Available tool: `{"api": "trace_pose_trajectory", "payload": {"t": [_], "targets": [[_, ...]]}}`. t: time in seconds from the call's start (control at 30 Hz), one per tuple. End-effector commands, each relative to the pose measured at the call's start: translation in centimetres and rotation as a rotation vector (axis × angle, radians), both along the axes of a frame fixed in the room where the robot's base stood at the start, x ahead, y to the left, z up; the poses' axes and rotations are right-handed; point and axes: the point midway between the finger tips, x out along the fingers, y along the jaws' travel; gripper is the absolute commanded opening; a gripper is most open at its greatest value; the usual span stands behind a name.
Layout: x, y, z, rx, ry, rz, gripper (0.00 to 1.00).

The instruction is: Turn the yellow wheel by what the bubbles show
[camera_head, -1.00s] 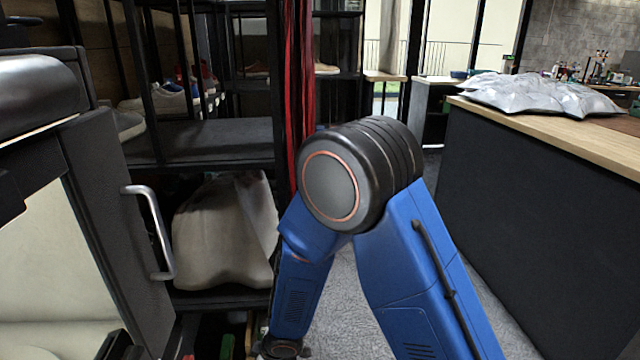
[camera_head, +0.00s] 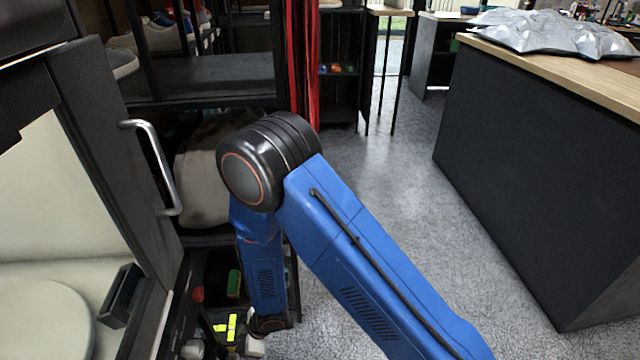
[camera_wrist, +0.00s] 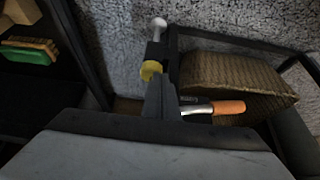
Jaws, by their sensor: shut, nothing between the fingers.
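In the wrist view a small yellow round part (camera_wrist: 150,70), likely the yellow wheel, sits under a black block with a pale ball-shaped knob (camera_wrist: 158,24) above it. My gripper (camera_wrist: 158,92) appears as a dark narrow pair of fingers in the middle of that view. It is shut and empty, just below the yellow part in the picture; I cannot tell whether they touch. I see no bubbles in either view. In the head view my wrist hangs low beside the lower shelf, and the fingers cannot be made out there.
An orange-handled tool (camera_wrist: 228,107) and a woven box (camera_wrist: 240,80) are right of my fingers. An open door with a metal handle (camera_head: 155,165) stands left; a dark counter (camera_head: 530,170) right. Floor between is clear.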

Motion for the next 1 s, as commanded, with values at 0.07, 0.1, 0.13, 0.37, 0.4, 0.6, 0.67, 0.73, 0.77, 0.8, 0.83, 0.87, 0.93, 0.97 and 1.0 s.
{"api": "trace_pose_trajectory", "payload": {"t": [0.07,0.1,0.13,0.37,0.4,0.6,0.67,0.73,0.77,0.8,0.83,0.87,0.93,0.97,1.0], "targets": [[0.0,-0.1,-1.0,-0.002,0.002,-0.001,0.0],[0.0,-0.1,-1.4,-0.002,0.001,0.0,0.0],[0.0,-0.1,-1.7,-0.002,0.001,0.0,0.0],[0.0,-0.1,-3.3,-0.001,0.0,0.0,0.0],[0.0,-0.1,-3.4,-0.001,0.0,-0.001,0.0],[0.0,0.0,-3.7,0.0,0.0,-0.001,0.0],[0.0,0.0,-3.6,0.0,0.0,-0.001,0.0],[0.0,0.0,-3.6,0.0,0.0,-0.001,0.0],[0.0,0.0,-3.6,0.0,0.0,-0.001,0.0],[0.0,0.0,-3.6,-0.001,-0.001,-0.001,0.0],[0.0,0.0,-3.6,-0.001,-0.001,-0.001,0.0],[0.0,0.0,-3.6,-0.001,-0.001,-0.001,0.0],[0.0,0.0,-3.6,-0.001,-0.001,-0.001,0.0],[0.0,0.0,-3.6,0.0,-0.001,0.0,0.0],[0.0,0.0,-3.6,0.0,-0.001,0.0,0.0]]}}
